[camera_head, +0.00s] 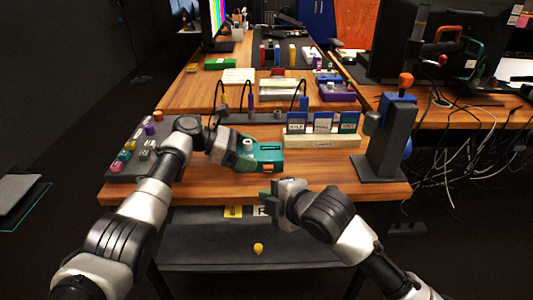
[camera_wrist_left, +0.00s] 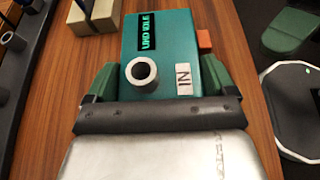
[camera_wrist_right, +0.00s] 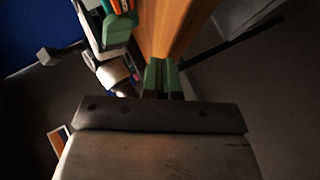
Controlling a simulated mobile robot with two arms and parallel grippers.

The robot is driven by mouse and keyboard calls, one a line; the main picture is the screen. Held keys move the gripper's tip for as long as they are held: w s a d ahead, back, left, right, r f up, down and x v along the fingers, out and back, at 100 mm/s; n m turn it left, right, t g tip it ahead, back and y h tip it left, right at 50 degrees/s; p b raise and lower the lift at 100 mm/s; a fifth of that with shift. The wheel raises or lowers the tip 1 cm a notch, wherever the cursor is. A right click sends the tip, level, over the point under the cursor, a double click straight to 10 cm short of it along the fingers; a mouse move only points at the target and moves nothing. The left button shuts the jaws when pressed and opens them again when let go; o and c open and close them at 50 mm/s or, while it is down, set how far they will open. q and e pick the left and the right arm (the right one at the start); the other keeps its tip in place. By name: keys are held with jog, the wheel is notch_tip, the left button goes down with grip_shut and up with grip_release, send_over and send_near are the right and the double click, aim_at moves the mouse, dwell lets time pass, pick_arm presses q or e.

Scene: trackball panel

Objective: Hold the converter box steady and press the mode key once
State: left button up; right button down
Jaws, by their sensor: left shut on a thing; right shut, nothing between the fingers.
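The converter box (camera_head: 268,153) is a teal box on the wooden table. In the left wrist view the box (camera_wrist_left: 182,68) shows a dark display reading about "UHD IDLE", a round grey socket and a white "IN" label. An orange key (camera_wrist_left: 204,39) sticks out of its side; in the head view the orange key (camera_head: 268,167) is on the near side. My left gripper (camera_head: 243,152) is shut on the box, with a green finger on each side. My right gripper (camera_head: 268,194) is shut and empty, apart from the box, near the table's front edge. Its green fingertips (camera_wrist_right: 161,76) touch each other.
A cream rack (camera_head: 322,141) with labelled blue and green cards stands behind the box. A dark post stand (camera_head: 385,145) is at the right. A dark panel (camera_head: 125,160) with coloured knobs lies at the left. A grey shelf (camera_head: 210,238) sits below the front edge.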

jog(key=s+d+r, duration=0.4)
jog(key=s+r, duration=0.1)
jog(key=r, duration=0.1)
jog(key=shift+s+d+r, duration=0.2)
jog(key=shift+s+d, duration=0.1)
jog(key=shift+d, duration=0.05)
dwell(0.5)
pick_arm(q)
jog(key=o, duration=0.6)
jog(key=shift+o, duration=0.2)
jog(key=shift+a, duration=0.1)
jog(key=v, duration=1.1)
jog(key=shift+a+r, duration=0.2)
jog(key=shift+a, duration=0.15)
